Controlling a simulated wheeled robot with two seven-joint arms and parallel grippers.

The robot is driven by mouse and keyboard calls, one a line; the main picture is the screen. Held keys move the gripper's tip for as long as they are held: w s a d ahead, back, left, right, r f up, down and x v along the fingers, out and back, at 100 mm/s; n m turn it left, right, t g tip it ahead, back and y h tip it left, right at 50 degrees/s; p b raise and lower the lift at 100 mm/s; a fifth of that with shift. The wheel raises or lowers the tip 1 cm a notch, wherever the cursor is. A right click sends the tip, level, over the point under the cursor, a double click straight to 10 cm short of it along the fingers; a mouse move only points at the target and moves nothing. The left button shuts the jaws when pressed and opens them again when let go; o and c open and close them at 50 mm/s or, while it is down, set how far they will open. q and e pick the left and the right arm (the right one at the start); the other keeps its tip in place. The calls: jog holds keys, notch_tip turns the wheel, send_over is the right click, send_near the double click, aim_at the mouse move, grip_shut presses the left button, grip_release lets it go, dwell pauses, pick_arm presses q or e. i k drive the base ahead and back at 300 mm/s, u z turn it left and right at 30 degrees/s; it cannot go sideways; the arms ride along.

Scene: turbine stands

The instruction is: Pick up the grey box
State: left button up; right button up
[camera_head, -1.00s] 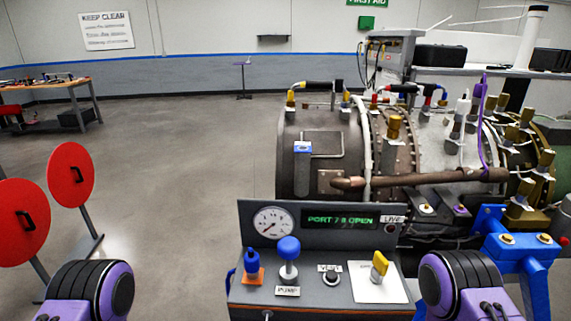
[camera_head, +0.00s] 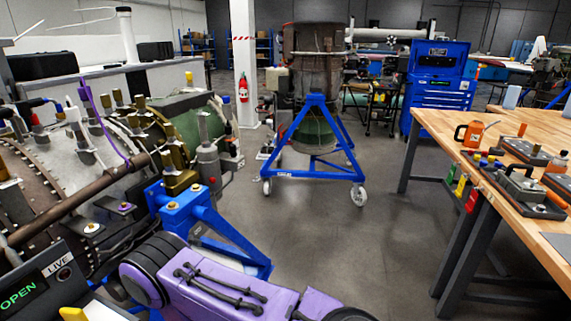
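A grey box-like unit with a black handle (camera_head: 520,187) lies on the wooden workbench at the right. A second dark grey unit with a red top part (camera_head: 523,150) lies behind it. I cannot tell which of them, if either, is the grey box. Part of my purple arm crosses the bottom of the view, well left of and apart from the bench. Neither gripper shows.
A blue wheeled stand (camera_head: 315,165) stands ahead. Open floor lies between.

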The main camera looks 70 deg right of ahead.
aim_at(512, 182)
jog(key=z, duration=3.75)
